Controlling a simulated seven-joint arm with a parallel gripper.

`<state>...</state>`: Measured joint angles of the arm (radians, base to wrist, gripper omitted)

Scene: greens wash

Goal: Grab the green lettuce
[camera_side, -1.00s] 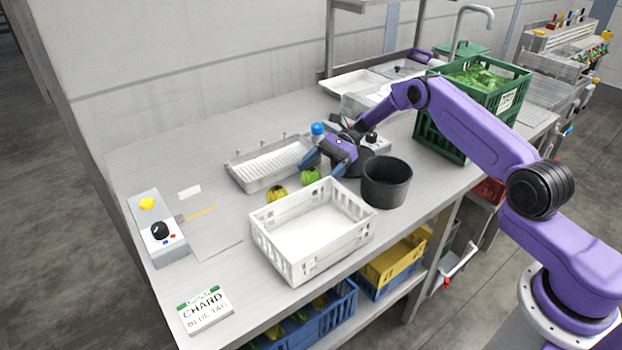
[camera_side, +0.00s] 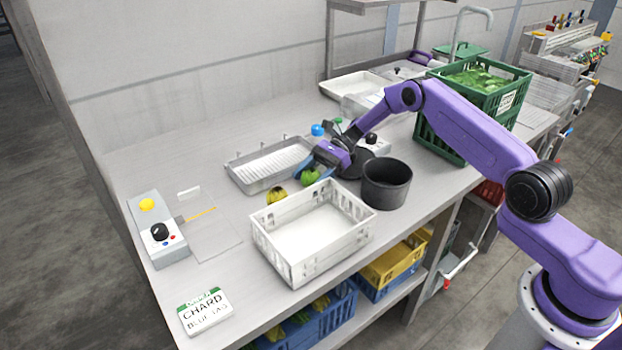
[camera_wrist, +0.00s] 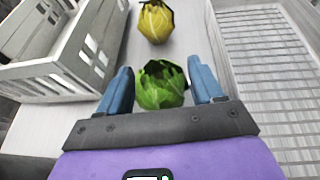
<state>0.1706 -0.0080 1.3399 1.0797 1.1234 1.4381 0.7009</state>
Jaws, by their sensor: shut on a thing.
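The green lettuce (camera_side: 310,177) is a small leafy head on the steel table, between the white crate and the ribbed metal tray. In the wrist view the lettuce (camera_wrist: 160,88) lies between the two blue fingers of my gripper (camera_wrist: 160,76). My gripper (camera_side: 319,165) is low over the table in the side view and is shut on the lettuce. The lettuce seems to rest on or close to the table. In the side view the fingers are partly hidden by the hand and the lettuce.
A yellow head (camera_side: 277,196) sits just left of the lettuce. The white crate (camera_side: 345,241) stands in front, the metal tray (camera_side: 245,184) behind, and a black bin (camera_side: 387,185) to the right. A control box (camera_side: 158,232) and CHARD sign (camera_side: 205,311) are at left.

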